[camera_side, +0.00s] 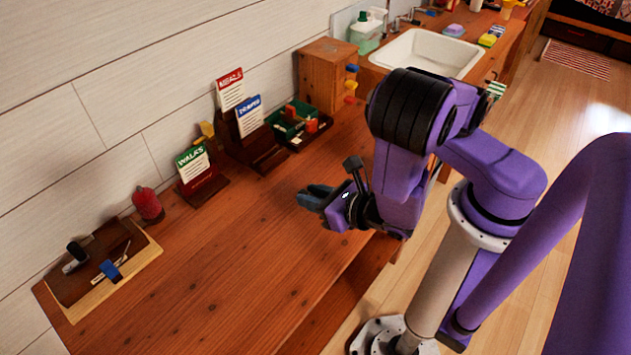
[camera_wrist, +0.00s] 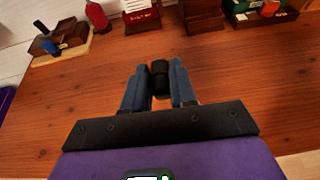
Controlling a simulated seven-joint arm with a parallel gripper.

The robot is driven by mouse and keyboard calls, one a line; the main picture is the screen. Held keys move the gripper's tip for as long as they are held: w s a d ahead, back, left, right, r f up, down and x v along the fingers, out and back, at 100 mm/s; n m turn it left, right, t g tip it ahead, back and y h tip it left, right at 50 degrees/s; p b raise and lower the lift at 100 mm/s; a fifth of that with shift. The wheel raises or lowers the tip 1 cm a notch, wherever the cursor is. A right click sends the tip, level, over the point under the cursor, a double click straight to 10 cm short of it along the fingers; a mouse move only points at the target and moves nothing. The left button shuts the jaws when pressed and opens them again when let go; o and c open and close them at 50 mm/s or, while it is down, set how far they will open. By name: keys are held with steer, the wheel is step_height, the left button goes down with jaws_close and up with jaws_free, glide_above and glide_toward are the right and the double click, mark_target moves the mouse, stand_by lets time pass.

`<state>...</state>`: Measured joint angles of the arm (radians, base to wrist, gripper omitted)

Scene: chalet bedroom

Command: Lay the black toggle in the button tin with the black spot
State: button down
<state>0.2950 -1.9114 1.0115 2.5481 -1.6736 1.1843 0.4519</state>
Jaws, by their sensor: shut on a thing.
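My gripper (camera_side: 311,197) is above the wooden table, right of its middle in the side view. In the wrist view my gripper (camera_wrist: 159,70) has its two blue-grey fingers shut on a small dark piece, the black toggle (camera_wrist: 160,82). The toggle is hidden by the fingers in the side view. I cannot make out a button tin with a black spot in either view.
A wooden board (camera_side: 74,311) with black and blue pieces lies at the left. A red bottle (camera_side: 147,205), card stands (camera_side: 205,188) and a green tray (camera_side: 285,131) line the wall. The table's (camera_side: 220,285) middle is clear.

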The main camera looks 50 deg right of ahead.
steer(key=w+d+r+m+h, duration=0.1)
steer(key=w+d+r, duration=0.5)
steer(key=r, duration=0.3)
steer(key=w+d+r+m+h, duration=0.2)
steer(key=w+d+r, duration=0.5)
steer(key=r, duration=0.2)
steer(key=shift+w+g+h, duration=0.3)
steer(key=shift+w+g, duration=0.05)
steer(key=shift+g, duration=0.05)
steer(key=s+a+f+n+y, duration=0.2)
steer(key=s+a+f, duration=0.3)
steer(key=s+f, duration=0.3)
steer(key=s+a+f+n+y, duration=0.1)
steer(key=s+a+f+y, duration=0.1)
steer(key=s+a+f, duration=0.6)
glide_above(268, 223)
steer(key=shift+t, duration=0.4)
step_height(268, 223, down, 12)
steer(key=shift+s+r, duration=0.1)
steer(key=shift+f, duration=1.65)
